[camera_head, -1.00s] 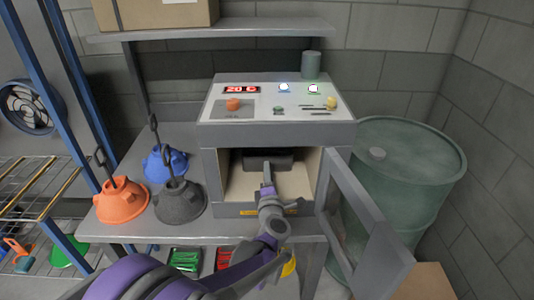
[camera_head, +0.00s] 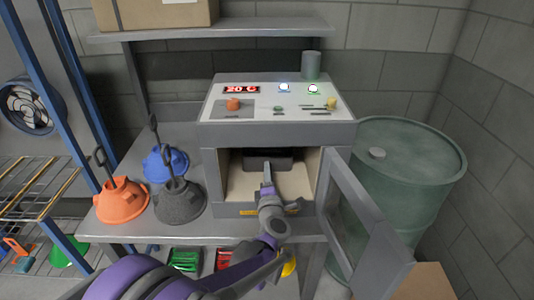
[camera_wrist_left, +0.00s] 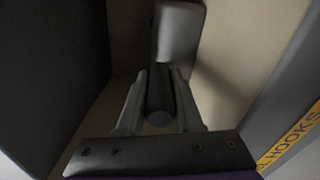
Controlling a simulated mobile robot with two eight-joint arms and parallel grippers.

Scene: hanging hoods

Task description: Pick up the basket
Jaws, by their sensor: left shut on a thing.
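The dark basket (camera_head: 266,159) is inside the open chamber of the grey oven (camera_head: 277,135), toward its back. My left gripper (camera_head: 267,178) reaches in through the front opening. In the left wrist view, my left gripper (camera_wrist_left: 158,88) has its two grey fingers closed on either side of the basket's dark round handle (camera_wrist_left: 158,100). The basket body (camera_wrist_left: 178,35) extends beyond the fingertips. The gripper and arm hide part of the basket in the head view. I cannot tell whether it touches the chamber floor. My right gripper is not in view.
The oven door (camera_head: 364,225) stands open at the right, beside a green barrel (camera_head: 405,170). Orange (camera_head: 122,202), blue (camera_head: 165,165) and dark grey (camera_head: 178,203) hoods with hooks stand on the bench left of the oven. The chamber walls are close around my gripper.

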